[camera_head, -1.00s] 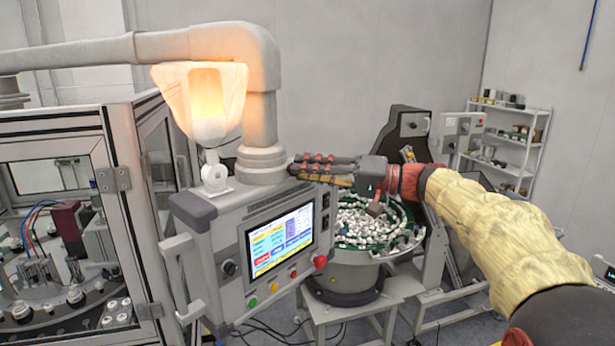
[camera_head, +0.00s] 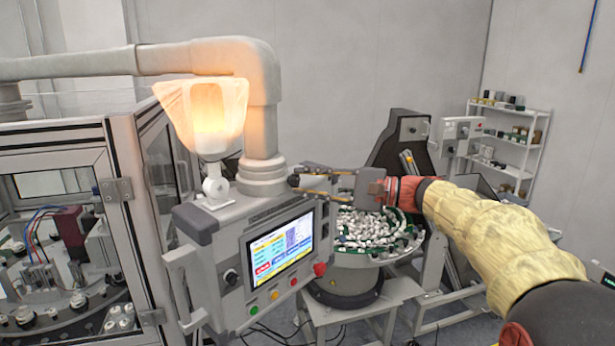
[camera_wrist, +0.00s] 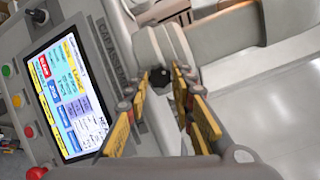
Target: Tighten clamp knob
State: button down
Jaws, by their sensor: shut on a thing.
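The clamp knob (camera_wrist: 160,76) is a small black lobed knob on the grey collar at the base of the support pipe. In the wrist view it sits between the tips of my gripper (camera_wrist: 163,80), whose yellow-padded fingers are shut on it. In the head view my gripper (camera_head: 296,176) reaches in from the right, level with the pipe's collar (camera_head: 262,176) above the control panel. The fingertips hide most of the knob in that view.
The control panel (camera_head: 280,258) with a lit screen hangs below the collar. A glowing lamp (camera_head: 205,110) stands left of the pipe. A bowl feeder (camera_head: 350,250) of small parts stands below my arm. A glass-walled machine cell (camera_head: 130,200) fills the left.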

jog(key=m+p, duration=0.3)
jog(key=m, duration=0.1)
jog(key=shift+r, duration=0.1)
jog(key=shift+m+p, duration=0.95)
jog(key=shift+m, duration=0.55)
jog(key=shift+f, duration=0.2)
jog(key=c, duration=1.5)
grip_release()
jog(key=shift+d, duration=0.1)
jog(key=v, duration=1.2)
